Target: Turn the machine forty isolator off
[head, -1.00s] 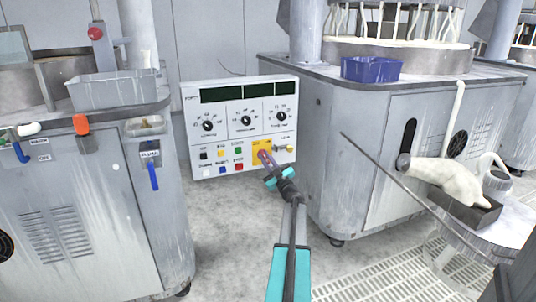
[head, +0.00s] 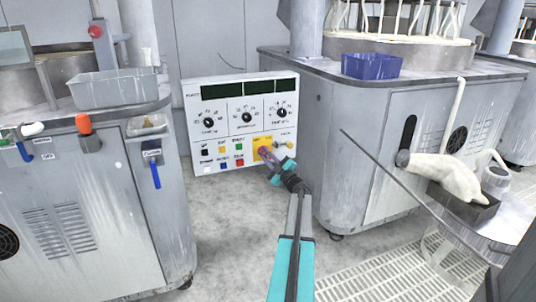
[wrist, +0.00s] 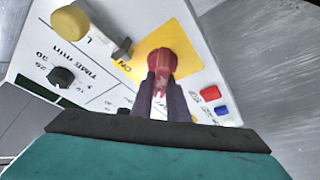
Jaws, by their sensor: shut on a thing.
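The isolator is a red rotary handle (wrist: 160,62) on a yellow plate (wrist: 185,45) at the lower right of a white control panel (head: 215,140). In the wrist view my gripper (wrist: 160,85) is shut on the red handle, with a dark finger on either side of it. An "ON" mark shows on the yellow plate beside the handle; which mark the handle points to is unclear. In the head view my gripper (head: 265,152) covers the handle, and part of the yellow plate (head: 262,141) shows around it.
The panel also carries several black dials (head: 247,117), small coloured buttons (head: 222,162) and a yellow knob (wrist: 70,22) close to the isolator. Grey machine cabinets stand left (head: 100,215) and right (head: 385,130). A long thin rod (head: 400,185) slants across the right side.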

